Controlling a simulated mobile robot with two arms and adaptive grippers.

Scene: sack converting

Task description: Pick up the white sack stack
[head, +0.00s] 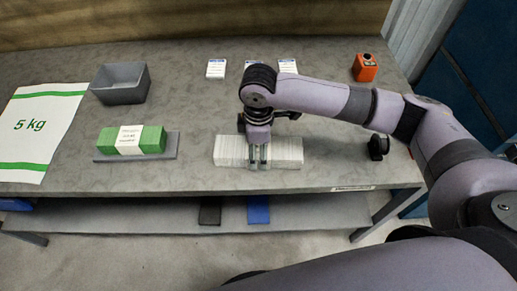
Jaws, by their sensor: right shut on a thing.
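The white sack stack (285,152) lies on the grey table near its front edge, in the middle of the head view. It looks like a low block of many thin upright layers. My right gripper (258,164) points down over the middle of the stack and is shut on it. The fingers and wrist hide part of the stack's centre. The stack appears to be at table level; I cannot tell whether it is lifted at all. My left gripper is not in view.
Left of the stack, a green banded block (152,140) sits on a grey plate (172,145). Behind it stands a grey bin (121,84). A "5 kg" sack (40,120) lies far left. White labelled packs (216,69) and an orange device (365,67) are at the back.

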